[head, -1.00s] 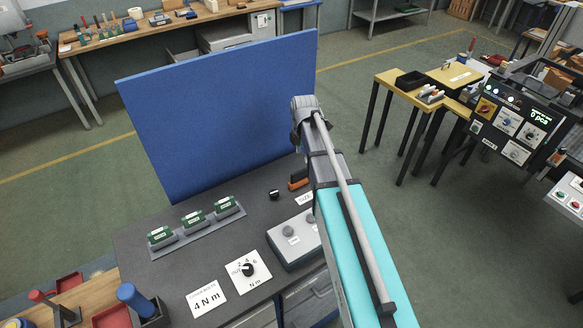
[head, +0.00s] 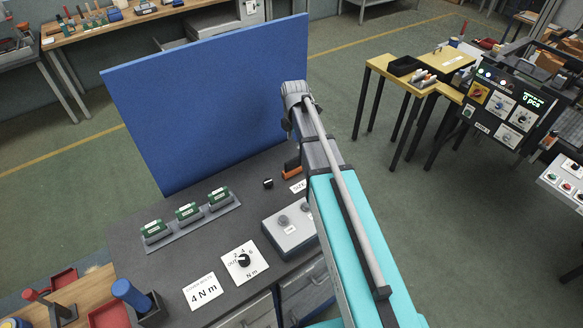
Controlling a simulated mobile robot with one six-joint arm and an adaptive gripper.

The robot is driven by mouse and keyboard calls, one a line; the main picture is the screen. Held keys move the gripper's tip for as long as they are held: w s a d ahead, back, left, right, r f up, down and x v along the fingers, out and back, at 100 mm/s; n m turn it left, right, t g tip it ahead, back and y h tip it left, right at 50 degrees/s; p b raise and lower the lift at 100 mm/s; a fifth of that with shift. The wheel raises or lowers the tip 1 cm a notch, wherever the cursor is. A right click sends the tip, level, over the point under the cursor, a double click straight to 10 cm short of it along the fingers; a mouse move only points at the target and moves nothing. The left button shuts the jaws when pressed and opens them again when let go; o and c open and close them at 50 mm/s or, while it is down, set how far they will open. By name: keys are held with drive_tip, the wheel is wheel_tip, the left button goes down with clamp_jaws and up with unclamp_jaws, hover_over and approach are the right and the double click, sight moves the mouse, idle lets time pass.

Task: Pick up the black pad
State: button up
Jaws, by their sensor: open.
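A small black piece (head: 268,183) stands on the dark grey bench top (head: 180,253), left of an orange and black item (head: 292,172). It may be the black pad, but it is too small to tell. A flat black tray (head: 405,66) lies on the yellow table at the right. My arm reaches up the middle of the picture, ending in a grey joint near the blue panel. My gripper's jaws do not show; the arm hides what is behind it.
A tall blue panel (head: 205,95) stands along the bench's back. Green blocks sit in a grey rack (head: 190,228). A grey box with knobs (head: 290,230), a dial plate (head: 244,262) and a "4 Nm" card (head: 203,291) lie nearer. Open floor (head: 480,205) lies to the right.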

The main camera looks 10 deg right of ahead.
sight(293, 160)
drive_tip(key=shift+f+b, duration=3.4)
drive_tip(key=shift+f, duration=0.3)
drive_tip(key=shift+a+f+b, duration=0.2)
drive_tip(key=shift+f+b, duration=2.4)
clamp_jaws()
